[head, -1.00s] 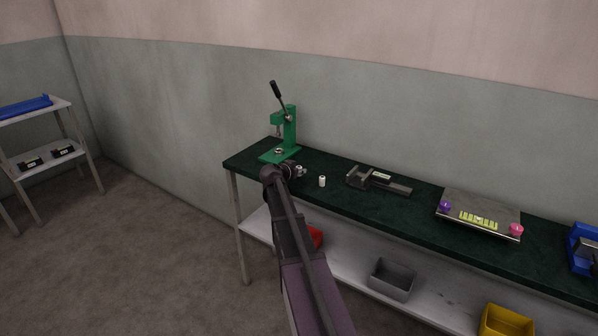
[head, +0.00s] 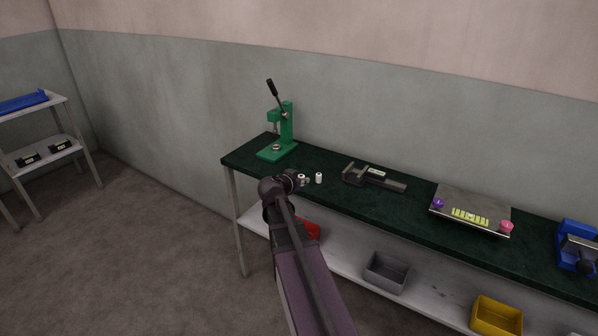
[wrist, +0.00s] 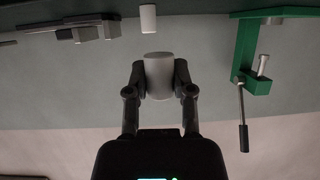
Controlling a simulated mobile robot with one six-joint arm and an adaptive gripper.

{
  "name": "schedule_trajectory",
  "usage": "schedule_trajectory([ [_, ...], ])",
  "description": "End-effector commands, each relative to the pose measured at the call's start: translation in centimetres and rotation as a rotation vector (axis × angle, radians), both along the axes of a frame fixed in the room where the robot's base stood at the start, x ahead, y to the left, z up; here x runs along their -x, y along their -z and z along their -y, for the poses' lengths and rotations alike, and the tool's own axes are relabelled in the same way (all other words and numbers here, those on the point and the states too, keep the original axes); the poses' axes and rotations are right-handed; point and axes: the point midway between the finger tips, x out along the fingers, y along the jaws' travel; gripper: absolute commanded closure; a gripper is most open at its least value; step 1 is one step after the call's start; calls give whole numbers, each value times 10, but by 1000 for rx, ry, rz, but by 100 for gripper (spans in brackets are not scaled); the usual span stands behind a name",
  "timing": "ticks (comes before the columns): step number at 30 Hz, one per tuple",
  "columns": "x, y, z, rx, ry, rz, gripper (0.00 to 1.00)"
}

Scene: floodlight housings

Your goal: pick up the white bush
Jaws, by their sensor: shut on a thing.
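In the wrist view, which shows the scene upside down, my gripper (wrist: 159,80) is shut on a white bush (wrist: 158,70), a small plain cylinder between its two dark fingers. It is held clear above the bench. In the head view the held white bush (head: 302,179) shows just right of my gripper (head: 295,181), whose fingers are mostly hidden by my arm. A second white bush (head: 319,178) stands upright on the dark green bench top (head: 335,200), right of the held one. It also shows in the wrist view (wrist: 148,18).
A green lever press (head: 287,125) stands at the bench's left end. A grey vise (head: 365,175) lies right of the bushes. Further right are a tilted tray (head: 470,197) and a blue device (head: 576,246). Red (head: 312,230), grey (head: 386,272) and yellow (head: 497,316) bins sit on the lower shelf.

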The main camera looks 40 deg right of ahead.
Motion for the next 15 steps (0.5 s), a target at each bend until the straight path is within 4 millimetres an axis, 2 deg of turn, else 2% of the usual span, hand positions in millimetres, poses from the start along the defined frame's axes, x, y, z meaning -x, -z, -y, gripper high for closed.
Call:
schedule_trajectory([
  [1,8,-1,-4,0,0,0,93],
  [6,19,-2,-9,0,0,0,93],
  [15,21,-2,-11,0,0,0,93],
])
